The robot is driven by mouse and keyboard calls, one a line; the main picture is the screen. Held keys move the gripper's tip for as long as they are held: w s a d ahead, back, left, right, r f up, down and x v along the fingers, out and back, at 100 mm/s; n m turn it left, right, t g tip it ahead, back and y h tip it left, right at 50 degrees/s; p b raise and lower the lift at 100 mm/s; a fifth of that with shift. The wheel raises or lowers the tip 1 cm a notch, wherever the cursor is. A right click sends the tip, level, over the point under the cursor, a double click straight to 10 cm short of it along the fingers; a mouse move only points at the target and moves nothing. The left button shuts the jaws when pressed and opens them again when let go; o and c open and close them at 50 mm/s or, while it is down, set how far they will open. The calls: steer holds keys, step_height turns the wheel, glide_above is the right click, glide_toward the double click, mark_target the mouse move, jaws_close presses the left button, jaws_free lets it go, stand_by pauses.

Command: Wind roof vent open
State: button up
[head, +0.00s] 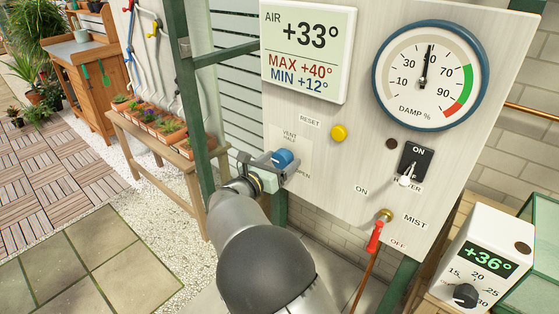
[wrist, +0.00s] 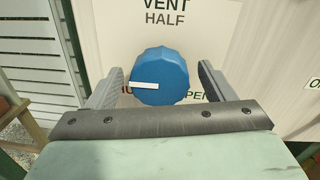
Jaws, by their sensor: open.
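The blue vent knob (head: 284,159) is on the pale control panel, under the label VENT HALF. In the wrist view the knob (wrist: 160,76) has a white pointer mark that points left, slightly tilted. The label's lower words are partly hidden behind the knob; "PEN" shows at its right. My gripper (head: 268,164) is at the knob. In the wrist view my gripper (wrist: 158,84) is open, one finger on each side of the knob with a gap at both sides. The roof vent itself does not show.
The panel also carries a yellow reset button (head: 339,133), a black heater switch (head: 415,164), a red mist lever (head: 375,236) and a damp dial (head: 430,75). A green post (head: 190,90) stands close left of my gripper. A bench with potted plants (head: 155,125) is farther left.

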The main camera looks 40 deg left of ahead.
steer(key=c, duration=1)
steer(key=shift+f+b, duration=0.1)
steer(key=shift+b, duration=0.25)
